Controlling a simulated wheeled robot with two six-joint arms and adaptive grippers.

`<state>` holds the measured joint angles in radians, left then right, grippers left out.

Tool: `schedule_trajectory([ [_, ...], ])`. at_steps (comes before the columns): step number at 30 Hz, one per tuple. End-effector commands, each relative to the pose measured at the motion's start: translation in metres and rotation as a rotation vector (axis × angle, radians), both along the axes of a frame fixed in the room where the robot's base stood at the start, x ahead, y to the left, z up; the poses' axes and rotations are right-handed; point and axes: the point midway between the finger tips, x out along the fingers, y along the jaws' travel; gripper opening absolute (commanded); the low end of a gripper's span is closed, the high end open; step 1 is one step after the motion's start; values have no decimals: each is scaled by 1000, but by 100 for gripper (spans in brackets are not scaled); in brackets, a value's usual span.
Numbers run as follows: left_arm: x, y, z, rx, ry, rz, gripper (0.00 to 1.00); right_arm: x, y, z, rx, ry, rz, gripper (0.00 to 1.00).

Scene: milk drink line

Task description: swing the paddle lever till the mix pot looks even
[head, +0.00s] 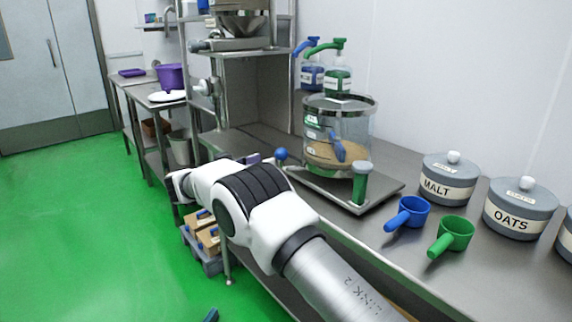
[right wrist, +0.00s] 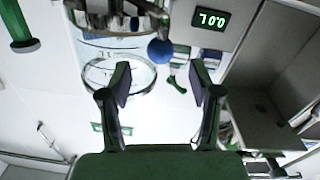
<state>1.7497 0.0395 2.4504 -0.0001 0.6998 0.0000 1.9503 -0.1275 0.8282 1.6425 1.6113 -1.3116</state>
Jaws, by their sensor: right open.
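The mix pot (head: 352,123) is a clear drum with a metal rim on a steel stand. A tan mass (head: 322,153) fills its lower part, with a blue paddle (head: 338,147) against it. I cannot tell how even the mix is. A blue ball knob (head: 281,154), apparently the lever's end, sticks out left of the pot. In the right wrist view the knob (right wrist: 160,50) shows beyond the gap between my fingertips. My right gripper (right wrist: 161,80) is open and empty; in the head view my arm hides most of it. My left gripper is not in view.
Blue (head: 408,212) and green (head: 455,234) scoops and the malt (head: 447,180) and oats (head: 520,208) jars stand right. Pump bottles (head: 338,80) stand behind.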

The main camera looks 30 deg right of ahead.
Motion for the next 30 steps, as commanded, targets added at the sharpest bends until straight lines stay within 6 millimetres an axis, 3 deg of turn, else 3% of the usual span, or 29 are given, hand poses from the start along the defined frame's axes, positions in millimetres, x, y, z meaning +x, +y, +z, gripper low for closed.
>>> schedule_trajectory([
  [10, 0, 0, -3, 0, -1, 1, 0, 3, -62, 0, 1, 1, -2, 63],
  [20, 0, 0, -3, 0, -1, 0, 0, 4, -73, 0, 0, 1, 1, 63],
  [21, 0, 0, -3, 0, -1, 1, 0, 4, -73, 0, 0, 1, 0, 56],
  [26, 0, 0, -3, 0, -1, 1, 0, 3, -73, 0, 0, 1, 0, 0],
  [30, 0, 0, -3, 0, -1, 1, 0, 3, -73, 0, 0, 1, 0, 0],
])
